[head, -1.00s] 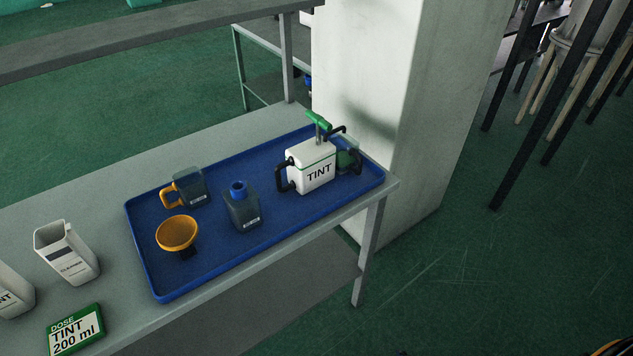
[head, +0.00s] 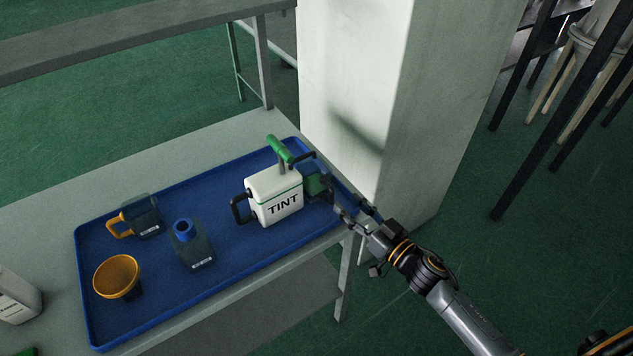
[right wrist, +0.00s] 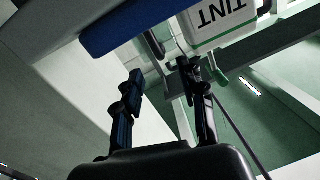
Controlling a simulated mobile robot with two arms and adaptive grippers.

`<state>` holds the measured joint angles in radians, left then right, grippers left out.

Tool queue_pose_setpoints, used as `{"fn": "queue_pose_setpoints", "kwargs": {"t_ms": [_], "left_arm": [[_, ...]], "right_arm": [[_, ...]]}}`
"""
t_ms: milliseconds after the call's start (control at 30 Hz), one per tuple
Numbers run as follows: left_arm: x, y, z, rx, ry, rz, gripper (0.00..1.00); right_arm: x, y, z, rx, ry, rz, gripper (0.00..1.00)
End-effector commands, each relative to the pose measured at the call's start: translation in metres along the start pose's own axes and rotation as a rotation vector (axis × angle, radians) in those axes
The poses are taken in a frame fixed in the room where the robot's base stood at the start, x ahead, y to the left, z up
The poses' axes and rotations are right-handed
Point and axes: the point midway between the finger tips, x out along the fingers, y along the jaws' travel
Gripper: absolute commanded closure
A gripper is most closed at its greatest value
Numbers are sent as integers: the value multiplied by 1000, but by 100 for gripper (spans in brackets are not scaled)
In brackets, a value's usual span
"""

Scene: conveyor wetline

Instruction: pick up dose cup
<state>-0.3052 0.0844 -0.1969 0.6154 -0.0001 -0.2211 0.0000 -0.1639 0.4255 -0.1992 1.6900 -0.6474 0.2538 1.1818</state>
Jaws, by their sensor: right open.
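A small clear cup with a green tint and a dark handle (head: 316,184), which looks like the dose cup, stands on the blue tray (head: 226,273) at the right side of the white TINT container (head: 276,205). The container partly hides it. My right gripper (head: 354,212) is open and empty at the tray's right end, just right of the cup and apart from it. In the right wrist view the open fingers (right wrist: 162,74) point toward the tray edge and the TINT container, which appears upside down. The cup is hard to make out there. My left gripper is not in view.
A clear jug with an orange handle (head: 142,216), a dark bottle with a blue neck (head: 191,246) and an orange funnel (head: 117,277) stand on the tray's left half. A white pillar (head: 350,100) rises close behind the tray's right end. Open floor lies right of the table.

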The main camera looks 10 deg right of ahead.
Motion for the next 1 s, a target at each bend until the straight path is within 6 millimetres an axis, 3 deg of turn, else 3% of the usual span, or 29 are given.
{"fn": "queue_pose_setpoints", "kwargs": {"t_ms": [233,500,800,1000], "left_arm": [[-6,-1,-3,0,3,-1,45],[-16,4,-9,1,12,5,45],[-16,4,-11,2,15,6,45],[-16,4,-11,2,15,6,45]], "right_arm": [[20,-1,-2,1,1,1,60],[58,-2,-3,1,0,1,60],[64,-2,-2,0,-2,0,60],[64,-2,-2,0,-1,0,98]]}}
